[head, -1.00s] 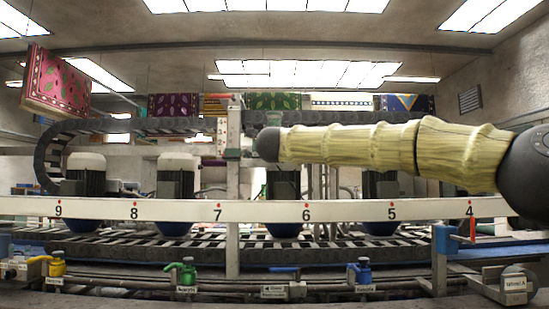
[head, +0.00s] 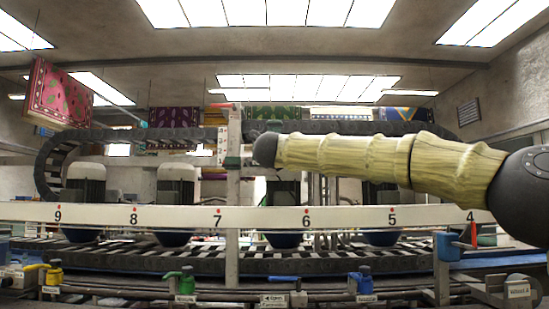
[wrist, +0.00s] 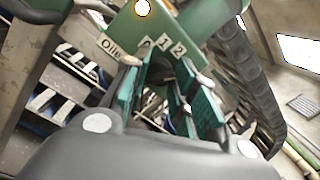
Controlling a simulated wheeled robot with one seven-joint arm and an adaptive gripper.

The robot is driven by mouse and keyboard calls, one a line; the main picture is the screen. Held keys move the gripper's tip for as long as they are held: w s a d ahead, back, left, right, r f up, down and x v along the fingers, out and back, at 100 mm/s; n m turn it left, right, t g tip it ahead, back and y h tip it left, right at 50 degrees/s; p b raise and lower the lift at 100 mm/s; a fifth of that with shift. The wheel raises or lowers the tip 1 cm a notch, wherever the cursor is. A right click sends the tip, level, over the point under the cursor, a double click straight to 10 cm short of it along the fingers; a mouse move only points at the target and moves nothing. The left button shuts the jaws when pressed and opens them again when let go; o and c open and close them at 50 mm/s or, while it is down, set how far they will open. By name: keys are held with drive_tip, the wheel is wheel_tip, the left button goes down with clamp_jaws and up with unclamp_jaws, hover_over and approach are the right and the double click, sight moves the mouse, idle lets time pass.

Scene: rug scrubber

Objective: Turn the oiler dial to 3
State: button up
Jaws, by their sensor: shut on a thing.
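The oiler (wrist: 150,22) is a green housing at the top of the wrist view, with a label cut off to "Oile". White number tags 0, 1 and 2 sit along its lower edge; a tag 3 is not legible. My gripper (wrist: 167,74) has its green-padded fingers up against the housing just below these tags. It is shut on the dial, which is mostly hidden between the fingers, so its setting cannot be read. In the head view my arm reaches in from the right to near a grey post, and the fingers cannot be made out there.
A white rail (head: 350,217) numbered 9 to 4 crosses in front of the machine. The grey post (head: 232,190) rises through it. Green (head: 181,284) and blue (head: 362,281) valves line the front. A conveyor and several motors stand behind.

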drive_tip(key=o, duration=1)
drive_tip(key=shift+w+a+f, duration=0.1)
drive_tip(key=shift+f, duration=0.05)
drive_tip(key=shift+s+a+f, duration=0.1)
drive_tip(key=shift+s+f, duration=0.1)
drive_tip(key=shift+s, duration=1.8)
drive_tip(key=shift+s+d+f, duration=0.1)
drive_tip(key=shift+s+f, duration=0.05)
drive_tip(key=shift+s, duration=1.85)
drive_tip(key=shift+s+a+f, duration=0.1)
drive_tip(key=shift+s+f, duration=0.1)
drive_tip(key=shift+s, duration=1.8)
